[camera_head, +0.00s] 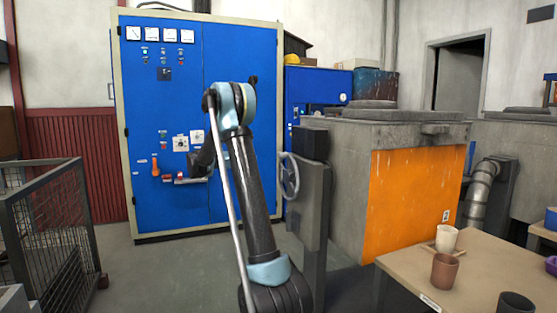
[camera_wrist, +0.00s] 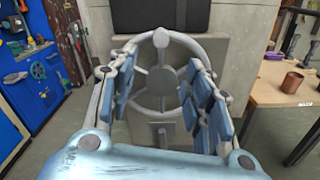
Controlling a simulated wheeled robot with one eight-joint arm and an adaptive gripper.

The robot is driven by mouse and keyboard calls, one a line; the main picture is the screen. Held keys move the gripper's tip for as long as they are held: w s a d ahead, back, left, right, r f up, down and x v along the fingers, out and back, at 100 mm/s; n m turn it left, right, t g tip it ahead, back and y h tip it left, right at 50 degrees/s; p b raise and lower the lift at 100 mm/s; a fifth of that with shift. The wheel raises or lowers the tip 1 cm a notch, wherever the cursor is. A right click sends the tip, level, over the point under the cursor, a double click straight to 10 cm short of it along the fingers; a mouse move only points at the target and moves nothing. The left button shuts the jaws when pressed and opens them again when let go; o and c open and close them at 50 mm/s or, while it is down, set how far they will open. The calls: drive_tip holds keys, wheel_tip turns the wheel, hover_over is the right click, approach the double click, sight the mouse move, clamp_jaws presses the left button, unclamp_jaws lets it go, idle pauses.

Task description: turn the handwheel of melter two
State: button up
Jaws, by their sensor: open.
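The handwheel (camera_head: 289,176) is a grey spoked wheel on the left side of a grey post (camera_head: 313,205), in front of a furnace-like block with an orange panel (camera_head: 415,205). No melter number is readable. In the wrist view the handwheel (camera_wrist: 161,82) faces me, straight ahead. My gripper (camera_wrist: 163,64) is open, with one blue-padded finger at each side of the wheel. The fingers overlap the rim's left and right sides in the picture; I cannot tell whether they touch it. In the head view my arm stands left of the wheel, and the fingers are not clear there.
A tall blue control cabinet (camera_head: 230,60) stands behind my arm. A wire cage (camera_head: 50,225) is at the left. A table (camera_head: 480,262) with several cups is at the lower right, and its near edge shows in the wrist view (camera_wrist: 282,92). Grey floor lies between cage and post.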

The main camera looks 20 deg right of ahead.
sight(279, 156)
drive_tip(key=d, duration=1.5)
drive_tip(key=shift+w+d, duration=0.15)
drive_tip(key=shift+w, duration=0.1)
drive_tip(key=shift+c, duration=0.3)
clamp_jaws()
